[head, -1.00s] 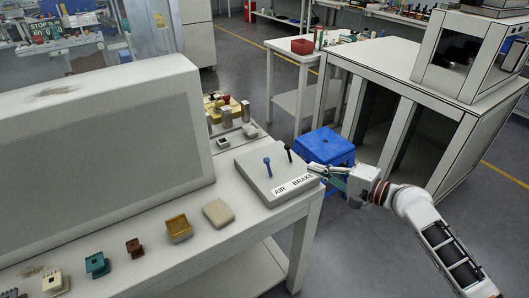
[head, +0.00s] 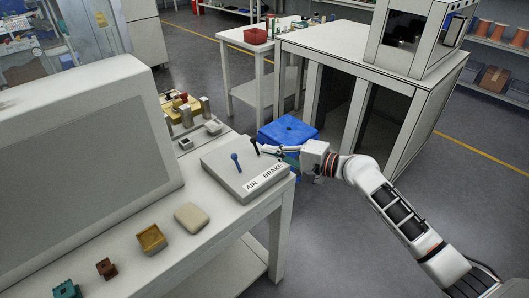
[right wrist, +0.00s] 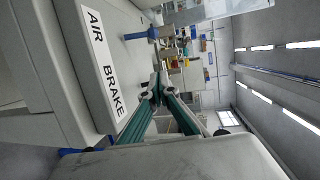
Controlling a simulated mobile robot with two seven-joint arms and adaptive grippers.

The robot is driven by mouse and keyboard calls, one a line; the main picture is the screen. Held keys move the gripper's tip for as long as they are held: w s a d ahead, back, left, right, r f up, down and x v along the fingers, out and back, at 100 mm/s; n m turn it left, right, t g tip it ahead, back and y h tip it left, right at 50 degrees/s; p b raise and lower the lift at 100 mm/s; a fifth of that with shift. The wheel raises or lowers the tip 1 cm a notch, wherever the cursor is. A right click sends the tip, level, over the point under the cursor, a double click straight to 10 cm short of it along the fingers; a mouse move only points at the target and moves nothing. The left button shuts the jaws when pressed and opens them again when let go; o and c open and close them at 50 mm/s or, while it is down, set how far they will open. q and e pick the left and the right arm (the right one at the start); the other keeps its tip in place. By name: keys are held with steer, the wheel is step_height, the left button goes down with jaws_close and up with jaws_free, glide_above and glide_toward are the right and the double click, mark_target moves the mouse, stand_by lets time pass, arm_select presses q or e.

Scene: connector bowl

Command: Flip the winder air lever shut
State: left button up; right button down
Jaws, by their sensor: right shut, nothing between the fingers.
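A grey control box (head: 226,178) with an AIR BRAKE label (head: 264,179) sits at the bench's right end. A blue lever (head: 237,163) stands up near the AIR end, leaning slightly left. A black lever (head: 255,147) stands behind it, near the BRAKE end. My right gripper (head: 265,149) is shut and empty, its fingertips beside the black lever; I cannot tell whether they touch. In the right wrist view the closed green fingers (right wrist: 156,84) show near the box, with the blue lever (right wrist: 138,35) ahead, apart from them. My left gripper is out of view.
Connector pieces, including a yellow block (head: 151,238) and a beige one (head: 191,217), lie along the bench front. A grey panel (head: 85,145) rises at left. A blue stool (head: 288,132) stands behind the gripper. Floor at right is clear.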

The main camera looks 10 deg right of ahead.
mark_target(237, 163)
steer(key=x, duration=0.7)
steer(key=shift+w+a+f+b, duration=0.1)
steer(key=shift+w+a+b, duration=0.1)
steer(key=shift+a+b, duration=0.15)
steer(key=shift+s+a, duration=0.15)
steer(key=shift+a, duration=0.2)
steer(key=s, duration=0.1)
steer(key=p, duration=0.1)
steer(key=s, duration=0.1)
steer(key=shift+s+a+r+p, duration=0.35)
steer(key=shift+s+a+f, duration=0.1)
steer(key=shift+s+f, duration=0.05)
steer(key=shift+s, duration=0.1)
steer(key=shift+s+f+b, duration=0.1)
steer(key=shift+f+b, duration=0.1)
steer(key=shift+b, duration=0.6)
steer(key=shift+r, duration=0.1)
steer(key=shift+t+y+b, duration=0.3)
steer(key=shift+b, duration=0.1)
